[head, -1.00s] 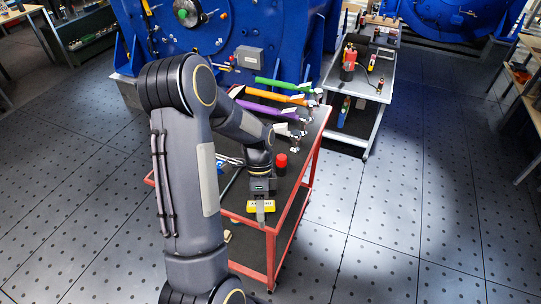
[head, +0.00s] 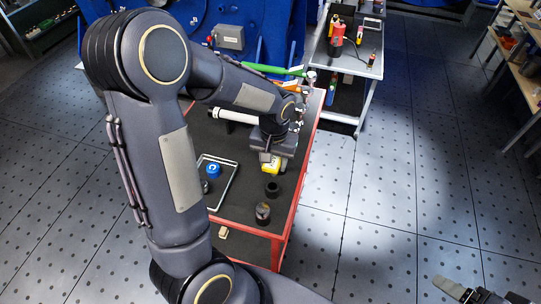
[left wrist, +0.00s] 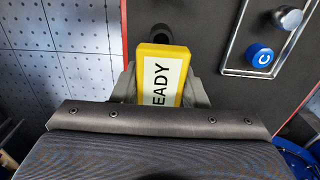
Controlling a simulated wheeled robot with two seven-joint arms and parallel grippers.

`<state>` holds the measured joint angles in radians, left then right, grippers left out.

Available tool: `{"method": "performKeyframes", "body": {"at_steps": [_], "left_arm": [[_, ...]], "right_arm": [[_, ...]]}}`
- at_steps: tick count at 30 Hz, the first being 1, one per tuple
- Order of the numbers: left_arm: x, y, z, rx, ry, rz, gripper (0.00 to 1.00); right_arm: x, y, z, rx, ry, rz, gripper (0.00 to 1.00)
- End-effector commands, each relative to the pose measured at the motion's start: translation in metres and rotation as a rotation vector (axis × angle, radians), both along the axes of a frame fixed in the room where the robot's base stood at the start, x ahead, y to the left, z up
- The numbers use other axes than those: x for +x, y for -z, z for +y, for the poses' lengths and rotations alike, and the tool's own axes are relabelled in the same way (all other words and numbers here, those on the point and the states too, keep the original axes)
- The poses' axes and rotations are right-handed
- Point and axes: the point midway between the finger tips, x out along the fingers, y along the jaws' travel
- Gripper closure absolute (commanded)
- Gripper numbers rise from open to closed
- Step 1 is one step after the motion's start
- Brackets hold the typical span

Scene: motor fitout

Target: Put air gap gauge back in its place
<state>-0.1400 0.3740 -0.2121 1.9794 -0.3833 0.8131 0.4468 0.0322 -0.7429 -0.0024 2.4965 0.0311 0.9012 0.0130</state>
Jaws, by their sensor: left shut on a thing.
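My left gripper (head: 268,160) is shut on a yellow block (head: 272,164) with a white label, held over the red-framed cart. The left wrist view shows the yellow block (left wrist: 157,75) between the fingers, its label reading "EADY" in part. I cannot tell for certain that this block is the air gap gauge. A black ring-shaped holder (head: 272,188) stands on the cart just in front of the block; a dark round part shows beyond the block in the left wrist view (left wrist: 162,35). A grey finger of my right gripper (head: 450,288) shows at the lower right.
A metal-rimmed tray (head: 232,182) on the cart holds a blue-capped part (head: 213,170). A dark cylinder (head: 263,212) stands near the cart's front corner. Green (head: 272,70) and orange-handled tools lie at the back.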

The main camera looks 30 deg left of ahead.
Motion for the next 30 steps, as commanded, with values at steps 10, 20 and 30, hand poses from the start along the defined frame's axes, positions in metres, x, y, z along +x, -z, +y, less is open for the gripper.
{"method": "performKeyframes", "body": {"at_steps": [10,20,30], "left_arm": [[-0.001,-0.007,0.000,0.006,0.000,-0.003,0.97],[-0.002,0.025,0.000,0.007,0.001,0.000,0.97],[-0.001,0.051,0.000,0.007,0.001,-0.002,0.97]], "right_arm": [[0.000,-0.005,0.000,0.000,0.000,0.000,0.24],[0.000,0.024,0.000,0.000,0.000,0.000,0.24],[0.000,0.045,0.000,0.000,0.000,0.000,0.24]]}}
